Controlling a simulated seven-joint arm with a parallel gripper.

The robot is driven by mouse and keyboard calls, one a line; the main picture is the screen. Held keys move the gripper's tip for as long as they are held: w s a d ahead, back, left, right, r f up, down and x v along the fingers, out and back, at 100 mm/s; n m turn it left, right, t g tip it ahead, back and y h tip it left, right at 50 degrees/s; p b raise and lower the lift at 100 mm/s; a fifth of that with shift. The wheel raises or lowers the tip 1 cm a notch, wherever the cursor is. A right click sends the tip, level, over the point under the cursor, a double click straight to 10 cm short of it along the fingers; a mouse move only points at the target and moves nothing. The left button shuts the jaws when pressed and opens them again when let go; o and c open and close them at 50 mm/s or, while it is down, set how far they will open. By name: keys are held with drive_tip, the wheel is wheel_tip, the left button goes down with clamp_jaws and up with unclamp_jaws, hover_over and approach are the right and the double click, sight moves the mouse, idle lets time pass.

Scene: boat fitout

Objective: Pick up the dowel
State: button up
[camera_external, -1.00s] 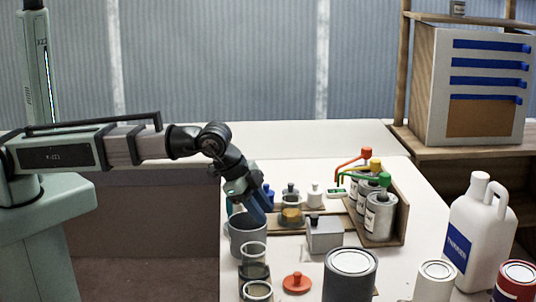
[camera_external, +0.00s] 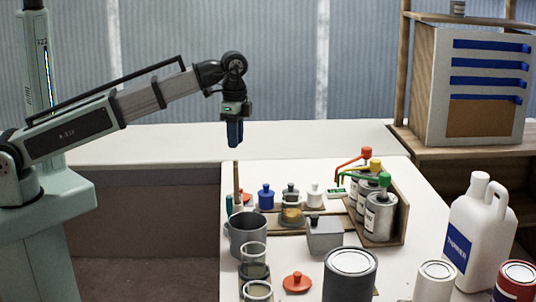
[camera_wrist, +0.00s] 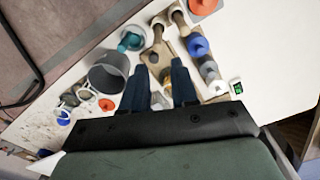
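The dowel (camera_external: 236,180) looks like a thin brown wooden stick standing upright behind the grey mug (camera_external: 248,235); its lower end is hidden. In the wrist view a brown stick-like piece (camera_wrist: 157,34), probably the dowel, shows beyond the fingertips, but a second brown piece is close by, so I cannot be sure. My gripper (camera_external: 235,145) points straight down above the dowel, with a clear gap between them. In the wrist view my gripper's two blue fingers (camera_wrist: 158,80) are apart with nothing held between them.
A teal bottle (camera_wrist: 131,41) stands close to the mug. Blue (camera_external: 266,197), dark and white small bottles stand in a row to the right. A grey box (camera_external: 324,235), cans in a wooden rack (camera_external: 402,205) and a white jug (camera_external: 478,235) are farther right. The table's back strip is clear.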

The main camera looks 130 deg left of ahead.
sight(240, 175)
drive_tip(key=shift+d+f, duration=0.2)
drive_tip(key=shift+f, duration=6.3)
drive_tip(key=shift+c, duration=0.3)
clamp_jaws()
